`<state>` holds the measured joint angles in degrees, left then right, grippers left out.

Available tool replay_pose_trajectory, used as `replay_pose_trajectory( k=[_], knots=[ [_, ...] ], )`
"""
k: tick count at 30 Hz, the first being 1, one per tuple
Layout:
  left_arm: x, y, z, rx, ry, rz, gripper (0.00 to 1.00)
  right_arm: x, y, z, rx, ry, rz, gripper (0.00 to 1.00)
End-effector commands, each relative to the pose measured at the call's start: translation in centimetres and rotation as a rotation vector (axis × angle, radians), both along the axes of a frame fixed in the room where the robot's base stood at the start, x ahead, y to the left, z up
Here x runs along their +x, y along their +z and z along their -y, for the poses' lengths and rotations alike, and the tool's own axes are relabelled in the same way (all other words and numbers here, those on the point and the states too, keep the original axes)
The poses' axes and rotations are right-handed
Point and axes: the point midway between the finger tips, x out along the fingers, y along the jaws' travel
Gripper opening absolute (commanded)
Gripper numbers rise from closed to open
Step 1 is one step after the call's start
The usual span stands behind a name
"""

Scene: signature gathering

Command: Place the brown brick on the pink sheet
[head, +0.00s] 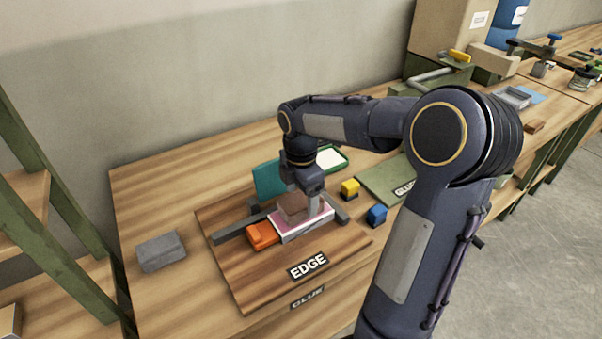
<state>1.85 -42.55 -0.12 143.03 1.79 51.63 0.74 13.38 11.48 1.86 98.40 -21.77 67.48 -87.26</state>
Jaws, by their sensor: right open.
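The brown brick (291,206) appears to rest on top of the pink sheet (320,221), which tops a low pale stack on the wooden board. My right gripper (304,200) reaches down from above, directly at the brick. Its jaws are open, with one pale finger just to the right of the brick. The other finger is hard to make out. The arm hides part of the area behind the brick. My left gripper is not in view.
An orange block (262,235) touches or nearly touches the stack's left end. Grey bars flank the stack on the board (250,285). A teal panel (268,181) stands behind.

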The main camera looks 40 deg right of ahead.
Motion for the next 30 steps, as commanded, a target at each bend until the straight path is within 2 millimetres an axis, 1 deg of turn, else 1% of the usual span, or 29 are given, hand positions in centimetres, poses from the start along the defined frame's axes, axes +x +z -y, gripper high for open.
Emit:
replay_pose_trajectory(
  k=[1, 3, 6, 10, 12, 15, 20, 23, 25, 26, 28, 30],
  knots=[
    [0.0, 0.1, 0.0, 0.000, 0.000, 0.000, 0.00, 0.1, 1.3, 0.0, -0.001, 0.000, 0.006, 0.76],
    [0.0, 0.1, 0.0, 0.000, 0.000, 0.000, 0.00, 0.1, 2.9, 0.0, -0.001, -0.001, 0.006, 0.76],
    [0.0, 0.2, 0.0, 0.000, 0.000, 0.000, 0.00, 0.1, 5.0, 0.0, 0.000, 0.000, 0.006, 0.76],
    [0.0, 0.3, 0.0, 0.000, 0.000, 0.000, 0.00, 0.1, 7.4, 0.0, 0.000, 0.000, 0.005, 0.76],
    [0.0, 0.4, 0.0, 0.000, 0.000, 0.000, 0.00, 0.1, 8.3, 0.0, 0.001, 0.000, 0.004, 0.76],
    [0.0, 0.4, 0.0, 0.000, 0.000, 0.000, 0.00, 0.0, 9.1, 0.0, 0.001, 0.001, 0.002, 0.76],
    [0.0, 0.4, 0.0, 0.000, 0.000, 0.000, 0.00, -0.2, 9.6, -0.1, 0.004, -0.011, 0.004, 0.76],
    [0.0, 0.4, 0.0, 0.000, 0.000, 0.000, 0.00, -1.6, 9.9, -1.0, 0.024, -0.105, 0.039, 0.76],
    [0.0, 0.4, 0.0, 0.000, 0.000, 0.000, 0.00, -3.6, 10.0, -2.4, 0.063, -0.249, 0.085, 0.76],
    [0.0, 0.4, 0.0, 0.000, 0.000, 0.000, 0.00, -4.7, 10.0, -3.2, 0.087, -0.329, 0.106, 0.76],
    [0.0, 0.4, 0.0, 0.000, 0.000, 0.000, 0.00, -7.5, 9.5, -5.2, 0.165, -0.543, 0.153, 0.76],
    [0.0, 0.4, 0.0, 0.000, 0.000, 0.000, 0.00, -10.2, 8.7, -7.3, 0.260, -0.770, 0.185, 0.76]
  ],
)
